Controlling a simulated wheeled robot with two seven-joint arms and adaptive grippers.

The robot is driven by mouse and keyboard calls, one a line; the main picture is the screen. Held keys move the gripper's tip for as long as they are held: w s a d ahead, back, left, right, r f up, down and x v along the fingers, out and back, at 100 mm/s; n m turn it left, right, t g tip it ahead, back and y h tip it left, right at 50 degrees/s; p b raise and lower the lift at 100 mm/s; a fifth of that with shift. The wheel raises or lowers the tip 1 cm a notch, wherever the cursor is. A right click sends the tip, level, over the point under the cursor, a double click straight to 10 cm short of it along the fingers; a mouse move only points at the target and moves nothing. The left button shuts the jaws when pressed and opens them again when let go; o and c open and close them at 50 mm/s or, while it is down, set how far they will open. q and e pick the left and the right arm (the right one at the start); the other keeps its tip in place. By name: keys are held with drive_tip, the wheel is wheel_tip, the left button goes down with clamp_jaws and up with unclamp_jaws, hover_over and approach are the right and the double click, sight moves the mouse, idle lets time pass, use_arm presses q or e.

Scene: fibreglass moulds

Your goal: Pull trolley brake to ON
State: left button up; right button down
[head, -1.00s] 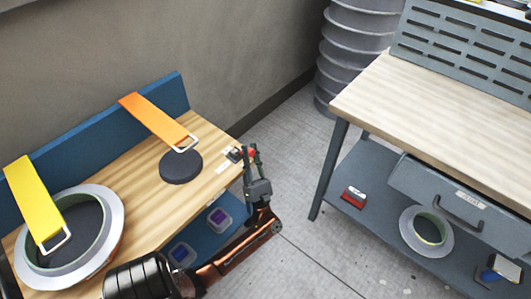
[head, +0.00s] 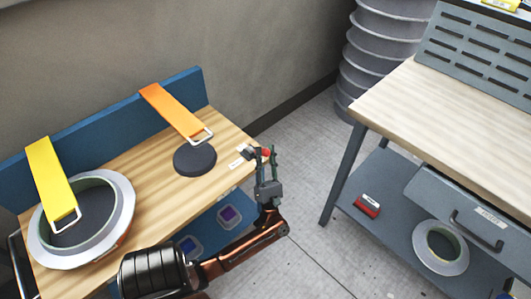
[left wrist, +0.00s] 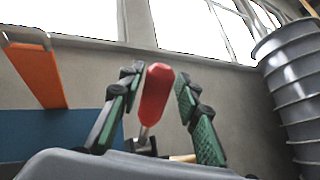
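The trolley (head: 150,205) has a wooden top and a blue back board. Its brake lever has a red grip (left wrist: 155,93) on a thin metal stem, which stands a little tilted in the left wrist view. In the head view the red grip (head: 266,153) is small at the trolley's right end, partly hidden by my gripper. My left gripper (head: 266,151) is there with its fingers apart. In the left wrist view its green-padded fingers (left wrist: 160,95) stand on either side of the red grip, the left one very close to it. My right gripper is out of view.
A yellow strap (head: 50,180) hangs over a round mould (head: 122,215); an orange strap (head: 172,112) hangs over a dark disc (head: 195,160). A workbench (head: 450,110) stands right, with a red box (head: 367,206) on its shelf. Ribbed grey stack (head: 365,60) stands behind. Floor between is clear.

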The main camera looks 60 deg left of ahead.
use_arm(q)
drive_tip(key=shift+o, duration=0.5)
drive_tip(key=shift+r, duration=0.1)
drive_tip(key=v, duration=1.2)
drive_tip(key=shift+t, duration=0.3)
